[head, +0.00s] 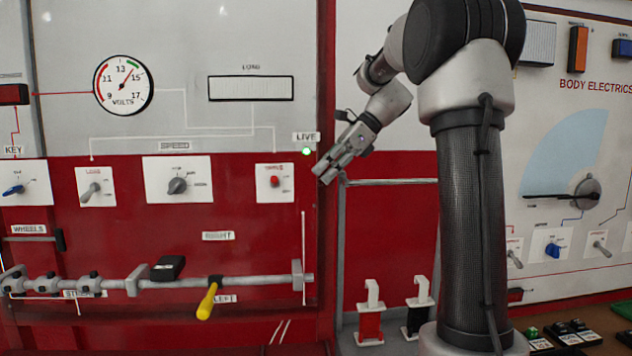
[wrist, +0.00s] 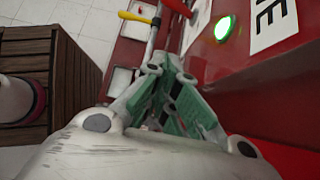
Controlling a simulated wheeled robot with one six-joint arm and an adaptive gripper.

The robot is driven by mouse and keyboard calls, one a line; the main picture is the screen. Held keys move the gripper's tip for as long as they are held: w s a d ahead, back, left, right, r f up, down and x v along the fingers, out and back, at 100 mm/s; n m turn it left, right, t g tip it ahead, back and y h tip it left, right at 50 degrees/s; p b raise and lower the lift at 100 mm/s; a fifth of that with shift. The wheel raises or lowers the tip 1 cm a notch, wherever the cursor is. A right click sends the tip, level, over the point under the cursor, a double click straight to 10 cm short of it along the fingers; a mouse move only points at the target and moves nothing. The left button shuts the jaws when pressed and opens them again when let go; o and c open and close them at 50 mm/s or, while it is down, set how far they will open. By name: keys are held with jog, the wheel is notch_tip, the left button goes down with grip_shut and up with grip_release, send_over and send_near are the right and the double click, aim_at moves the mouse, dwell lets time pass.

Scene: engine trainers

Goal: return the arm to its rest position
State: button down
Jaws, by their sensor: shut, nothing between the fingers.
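My gripper (head: 322,174) is in front of the red and white trainer panel, just below and right of the green LIVE lamp (head: 307,152). Its fingers are shut and hold nothing. The arm comes down from the upper right and points to the lower left. In the wrist view the closed fingers of my gripper (wrist: 185,115) show in the middle, with the lit green lamp (wrist: 225,27) at the upper right. I cannot tell whether the fingertips touch the panel.
A yellow-handled lever (head: 207,301) hangs on a grey rod (head: 215,281) low on the panel. A red switch (head: 275,182) is left of my gripper. Red and black clamps (head: 371,318) stand below. A body electrics board (head: 570,120) is at the right. A slatted wooden piece (wrist: 80,85) shows in the wrist view.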

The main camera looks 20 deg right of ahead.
jog(key=shift+d+r, duration=0.1)
jog(key=shift+d, duration=0.05)
dwell(0.4)
jog(key=s+f+n+t+h, duration=0.1)
jog(key=s+f+n+h, duration=0.3)
jog(key=s+f+n, duration=0.3)
jog(key=s+d+f+n+t+h, duration=0.1)
jog(key=s+f+n+h, duration=0.3)
jog(key=s+n, duration=1)
jog(key=s+f, duration=0.2)
jog(key=s, duration=0.3)
jog(key=shift+s+d+f+n+h, duration=0.3)
jog(key=shift+f+n, duration=0.1)
